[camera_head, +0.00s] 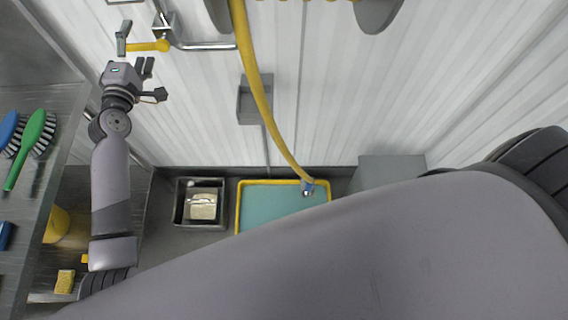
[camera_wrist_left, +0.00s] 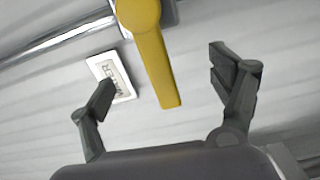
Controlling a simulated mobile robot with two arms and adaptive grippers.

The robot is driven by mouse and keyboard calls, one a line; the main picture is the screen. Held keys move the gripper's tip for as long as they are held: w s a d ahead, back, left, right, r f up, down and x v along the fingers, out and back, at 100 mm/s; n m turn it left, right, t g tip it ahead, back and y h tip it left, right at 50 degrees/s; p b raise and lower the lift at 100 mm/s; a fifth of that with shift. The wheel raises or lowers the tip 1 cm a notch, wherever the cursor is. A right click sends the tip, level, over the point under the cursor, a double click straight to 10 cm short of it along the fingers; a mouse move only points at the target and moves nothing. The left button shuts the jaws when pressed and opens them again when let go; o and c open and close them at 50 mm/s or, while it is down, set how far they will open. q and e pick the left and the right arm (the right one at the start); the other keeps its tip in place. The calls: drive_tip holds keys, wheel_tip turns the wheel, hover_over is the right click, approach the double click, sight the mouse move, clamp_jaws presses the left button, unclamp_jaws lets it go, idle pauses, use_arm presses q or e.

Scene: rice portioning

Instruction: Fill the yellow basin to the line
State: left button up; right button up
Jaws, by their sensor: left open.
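The yellow basin (camera_head: 238,209) stands on the floor at the back wall, with a flat teal surface inside. I cannot make out a line, and my arm hides its front part. The yellow tap lever (camera_head: 150,46) sits on the wall pipe at upper left. My left gripper (camera_head: 152,81) is open and empty just below the lever. In the left wrist view the lever (camera_wrist_left: 155,62) points down between the spread fingers (camera_wrist_left: 168,98), apparently untouched. My right gripper is out of view.
A white water label (camera_wrist_left: 111,77) is on the wall beside the lever. A grey bin (camera_head: 178,203) stands left of the basin. A metal shelf (camera_head: 62,150) with brushes (camera_head: 33,140) borders the left. My large arm link crosses the foreground.

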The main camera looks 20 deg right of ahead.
use_arm(q)
drive_tip(key=shift+s+a+p, duration=0.25)
drive_tip(key=shift+s+p, duration=0.05)
drive_tip(key=shift+s, duration=0.3)
drive_tip(key=p+v, duration=0.1)
drive_tip(key=v, duration=0.3)
drive_tip(key=shift+s+r, duration=0.1)
drive_tip(key=shift+s, duration=0.05)
drive_tip(key=v, duration=0.2)
drive_tip(key=shift+s+a+p, duration=0.15)
drive_tip(key=shift+s+p, duration=0.05)
drive_tip(key=shift+p, duration=0.15)
